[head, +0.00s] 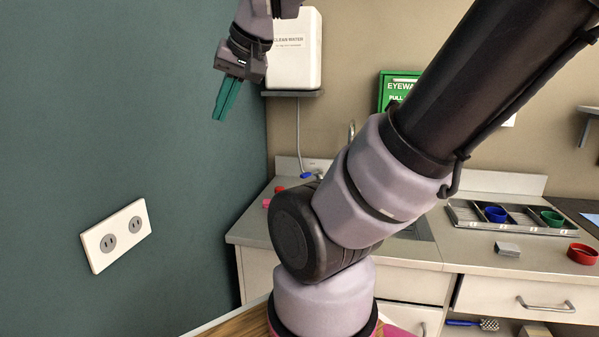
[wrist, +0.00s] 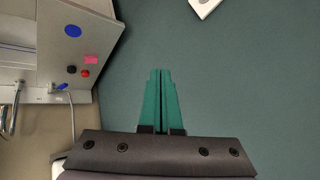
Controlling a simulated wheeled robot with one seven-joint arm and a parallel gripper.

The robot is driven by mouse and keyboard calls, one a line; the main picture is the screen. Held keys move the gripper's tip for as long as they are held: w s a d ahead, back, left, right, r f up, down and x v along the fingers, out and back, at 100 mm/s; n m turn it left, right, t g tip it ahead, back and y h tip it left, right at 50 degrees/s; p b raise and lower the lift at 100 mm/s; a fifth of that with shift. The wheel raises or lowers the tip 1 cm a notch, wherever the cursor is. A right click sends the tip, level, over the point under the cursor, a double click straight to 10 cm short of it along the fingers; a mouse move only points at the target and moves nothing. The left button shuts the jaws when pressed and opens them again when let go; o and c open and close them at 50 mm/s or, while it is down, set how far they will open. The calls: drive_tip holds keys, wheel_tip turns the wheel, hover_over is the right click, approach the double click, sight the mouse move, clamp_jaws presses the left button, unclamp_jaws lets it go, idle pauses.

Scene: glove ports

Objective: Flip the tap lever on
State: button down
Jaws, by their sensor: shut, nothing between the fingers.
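A small blue part (head: 307,175), which looks like the tap lever, sits at the back left of the counter by the wall. It also shows at the left of the wrist view (wrist: 62,87), next to a pale hose. Its exact position, on or off, is too small to tell. A chrome spout (head: 351,131) rises behind my arm, and my arm hides most of the sink. My gripper (head: 222,112) is high up at the left, in front of the teal wall, well apart from the blue part. Its green fingers (wrist: 160,73) are together and empty, pointing down.
A white water container (head: 294,52) stands on a shelf above the counter. A wall socket plate (head: 117,236) is on the teal wall. A tray (head: 468,215) with blue and green rings lies at right, with a red ring (head: 582,253) nearby. Small red and pink objects lie at the counter's left.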

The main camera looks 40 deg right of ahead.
drive_tip(key=w+d+n, duration=0.1)
drive_tip(key=w+d, duration=0.2)
drive_tip(key=w, duration=0.3)
drive_tip(key=w+d+n+g+h, duration=0.1)
drive_tip(key=w+d, duration=0.1)
drive_tip(key=w, duration=0.3)
drive_tip(key=w+d+n, duration=0.1)
drive_tip(key=w+d, duration=0.2)
drive_tip(key=w, duration=0.3)
drive_tip(key=w+d+f+n, duration=0.1)
drive_tip(key=w+d+f, duration=0.4)
drive_tip(key=w+d, duration=0.55)
drive_tip(key=w+d+f, duration=0.2)
drive_tip(key=d+f, duration=0.5)
drive_tip(key=d, duration=0.2)
drive_tip(key=w+d+f+n+t, duration=0.1)
drive_tip(key=w+d+f, duration=0.2)
drive_tip(key=d+f, duration=0.4)
drive_tip(key=w+d+f+n, duration=0.1)
drive_tip(key=w+d+f, duration=0.1)
drive_tip(key=d+f, duration=0.5)
drive_tip(key=shift+w+d, duration=0.2)
drive_tip(key=shift+d, duration=1.25)
drive_tip(key=shift+w+d, duration=0.15)
drive_tip(key=shift+d, duration=1.3)
